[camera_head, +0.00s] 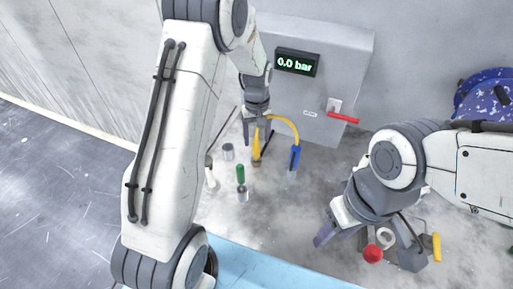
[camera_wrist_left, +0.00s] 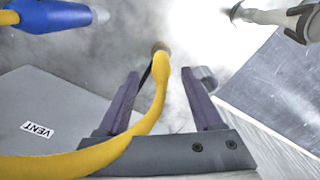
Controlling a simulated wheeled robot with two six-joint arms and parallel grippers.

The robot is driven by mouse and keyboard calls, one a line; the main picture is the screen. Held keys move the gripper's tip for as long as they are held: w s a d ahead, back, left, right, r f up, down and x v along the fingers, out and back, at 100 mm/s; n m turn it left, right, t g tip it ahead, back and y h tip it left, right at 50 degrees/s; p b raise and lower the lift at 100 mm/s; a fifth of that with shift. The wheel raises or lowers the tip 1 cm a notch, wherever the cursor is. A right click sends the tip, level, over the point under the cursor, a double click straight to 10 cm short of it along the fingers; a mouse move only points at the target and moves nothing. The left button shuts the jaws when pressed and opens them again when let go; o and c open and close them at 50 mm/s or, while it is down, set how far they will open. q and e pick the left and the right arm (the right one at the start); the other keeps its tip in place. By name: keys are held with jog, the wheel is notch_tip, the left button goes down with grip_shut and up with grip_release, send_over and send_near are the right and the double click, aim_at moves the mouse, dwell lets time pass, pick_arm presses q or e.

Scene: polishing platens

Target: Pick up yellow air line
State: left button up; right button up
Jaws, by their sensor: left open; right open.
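The yellow air line (camera_head: 285,118) arches between a yellow handle end (camera_head: 256,150) and a blue connector (camera_head: 295,157) standing on the grey bench. In the left wrist view the yellow line (camera_wrist_left: 156,100) runs between the two purple fingers of my left gripper (camera_wrist_left: 160,78), which are open with gaps on both sides. In the head view my left gripper (camera_head: 257,128) points down at the top of the yellow end and partly hides it. My right gripper (camera_head: 368,242) is open at the lower right, well apart from the line. The blue connector (camera_wrist_left: 50,14) also shows in the left wrist view.
A grey box with a "0.0 bar" display (camera_head: 296,63) and a red lever (camera_head: 342,117) stands behind. A red round part (camera_head: 373,253) lies near my right gripper.

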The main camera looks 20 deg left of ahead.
aim_at(256, 150)
pick_arm(q)
jog(key=shift+s+f+p, duration=0.1)
jog(key=shift+f+p, duration=0.35)
jog(key=shift+f, duration=0.2)
notch_tip(256, 150, down, 4)
jog(key=shift+a+r+p, duration=0.1)
jog(key=shift+r+p, duration=0.15)
jog(key=shift+p, duration=0.5)
jog(key=shift+f, duration=0.35)
grip_shut()
